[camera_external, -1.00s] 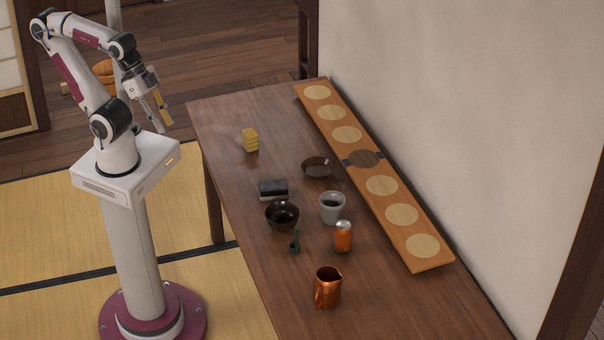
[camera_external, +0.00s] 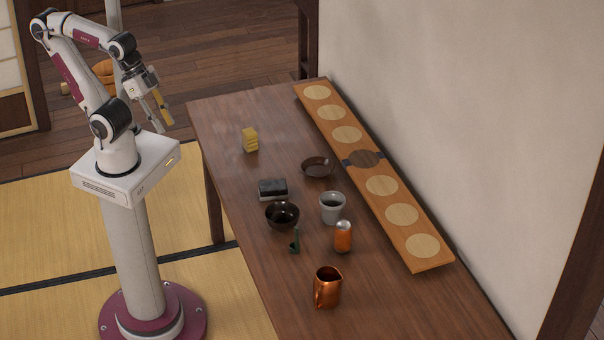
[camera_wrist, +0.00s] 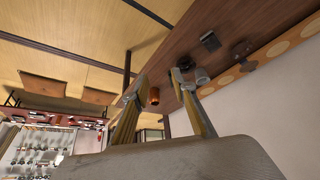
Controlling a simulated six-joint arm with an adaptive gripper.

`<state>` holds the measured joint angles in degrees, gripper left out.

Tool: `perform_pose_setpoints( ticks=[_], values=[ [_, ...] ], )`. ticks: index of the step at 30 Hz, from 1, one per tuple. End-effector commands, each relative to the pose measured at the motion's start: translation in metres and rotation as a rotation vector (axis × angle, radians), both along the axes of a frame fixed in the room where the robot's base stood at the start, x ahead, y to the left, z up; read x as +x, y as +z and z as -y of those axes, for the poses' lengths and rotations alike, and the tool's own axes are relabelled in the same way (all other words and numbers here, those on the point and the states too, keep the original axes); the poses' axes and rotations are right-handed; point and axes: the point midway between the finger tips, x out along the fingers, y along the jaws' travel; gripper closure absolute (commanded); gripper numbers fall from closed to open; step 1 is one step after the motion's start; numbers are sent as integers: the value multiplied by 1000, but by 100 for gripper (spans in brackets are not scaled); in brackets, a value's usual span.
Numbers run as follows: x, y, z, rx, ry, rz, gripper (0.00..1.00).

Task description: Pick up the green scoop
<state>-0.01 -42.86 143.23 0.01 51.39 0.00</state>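The green scoop (camera_external: 294,241) stands on the wooden table in the external view, its handle pointing up, just in front of the dark bowl (camera_external: 282,215) and left of the orange can (camera_external: 343,237). My gripper (camera_external: 161,107) is raised beyond the table's far left corner, well away from the scoop. In the wrist view my gripper (camera_wrist: 157,88) shows two fingers spread apart with nothing held between them. I cannot make out the scoop in the wrist view.
Near the scoop stand a grey cup (camera_external: 332,207), a copper mug (camera_external: 327,288) and a dark box (camera_external: 273,189). Farther off are a shallow brown bowl (camera_external: 317,167) and yellow blocks (camera_external: 250,140). A long board (camera_external: 433,258) lies along the wall. The table's front left is clear.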

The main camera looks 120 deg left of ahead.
Motion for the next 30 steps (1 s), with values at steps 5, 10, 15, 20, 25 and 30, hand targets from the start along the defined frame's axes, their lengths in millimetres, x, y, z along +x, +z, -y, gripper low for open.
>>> perform_pose_setpoints(
  ticks=[5, 10, 15, 20, 25, 30],
  values=[
    [11, -1, -1, 2, 1, 9, 74],
    [36, -3, -2, 4, 3, 35, 74],
    [71, -8, -4, 8, 6, 74, 74],
    [105, -14, -5, 11, 6, 113, 74],
    [139, -23, -7, 15, 7, 155, 74],
    [171, -33, -8, 16, 6, 197, 74]
  ],
)
